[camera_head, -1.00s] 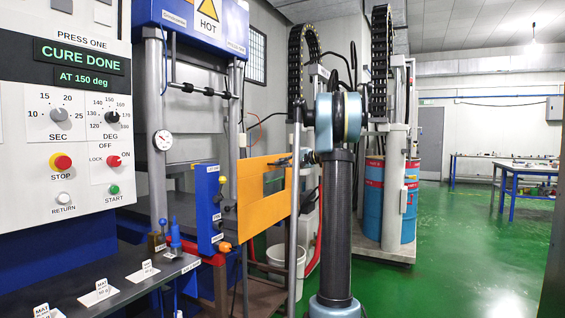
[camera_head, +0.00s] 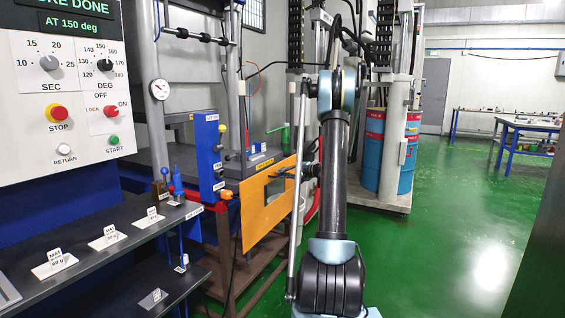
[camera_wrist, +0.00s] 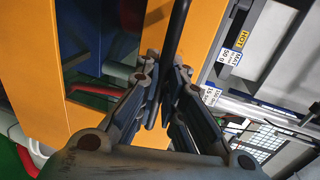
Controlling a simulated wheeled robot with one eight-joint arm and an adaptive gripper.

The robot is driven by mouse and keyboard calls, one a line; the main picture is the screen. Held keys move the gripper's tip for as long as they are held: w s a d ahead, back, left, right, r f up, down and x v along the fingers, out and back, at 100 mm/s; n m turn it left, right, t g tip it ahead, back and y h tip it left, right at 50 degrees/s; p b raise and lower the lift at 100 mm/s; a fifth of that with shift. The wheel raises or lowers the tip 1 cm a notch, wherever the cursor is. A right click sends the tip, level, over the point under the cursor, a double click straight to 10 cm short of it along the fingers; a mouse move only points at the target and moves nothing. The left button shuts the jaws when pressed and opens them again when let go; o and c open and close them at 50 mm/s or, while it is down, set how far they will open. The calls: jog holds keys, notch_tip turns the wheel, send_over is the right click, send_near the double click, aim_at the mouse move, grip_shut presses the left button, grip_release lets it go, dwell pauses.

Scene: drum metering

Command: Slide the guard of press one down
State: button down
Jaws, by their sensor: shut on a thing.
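The guard of press one (camera_head: 262,218) is an orange panel with a rectangular opening, at the front of the press. In the wrist view the orange panel (camera_wrist: 195,45) fills the upper middle. My gripper (camera_head: 289,172) is at the guard's upper right part. In the wrist view my gripper (camera_wrist: 174,75) is shut on a dark bar (camera_wrist: 177,30), which looks like the guard's handle. My arm hides the guard's right end in part.
A blue valve block (camera_head: 210,157) stands left of the guard. A dark shelf with white mat cards (camera_head: 108,238) is at lower left, under the control panel (camera_head: 70,90). Blue drums (camera_head: 371,150) stand behind my arm. The green floor at right is clear.

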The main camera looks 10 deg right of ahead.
aim_at(276, 182)
notch_tip(276, 182, down, 4)
jog(key=shift+d+f, duration=0.1)
jog(key=shift+f, duration=0.05)
jog(key=shift+s+f, duration=0.15)
jog(key=shift+f, duration=0.1)
jog(key=c, duration=2)
grip_release()
jog(key=shift+f, duration=0.1)
jog(key=shift+d+r, duration=0.15)
jog(key=shift+r, duration=0.05)
jog(key=v, duration=1.1)
jog(key=shift+d, duration=0.2)
